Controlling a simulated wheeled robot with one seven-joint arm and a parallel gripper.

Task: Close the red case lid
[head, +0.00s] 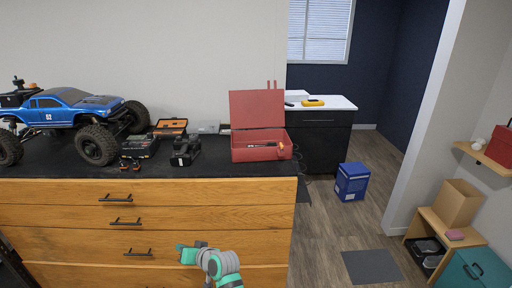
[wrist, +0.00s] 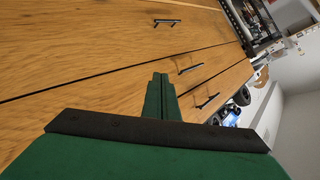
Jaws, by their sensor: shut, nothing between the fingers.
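The red case (head: 262,146) stands on the right end of the dark countertop, with its lid (head: 257,109) raised upright at the back. Its front wall faces me, and a few small items show inside near its right side. My gripper (head: 180,249) is low in front of the wooden drawers, below the countertop and to the left of the case. In the wrist view my gripper's green fingers (wrist: 160,97) are together with nothing between them, pointing along the drawer fronts. The case cannot be made out in the wrist view.
A blue RC crawler (head: 70,105) stands at the left on the countertop (head: 210,165). Between it and the case are a black charger-like device (head: 186,150) and an open orange-edged box (head: 170,127). Drawer handles (head: 115,197) stick out near my arm. A blue box (head: 352,181) is on the floor.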

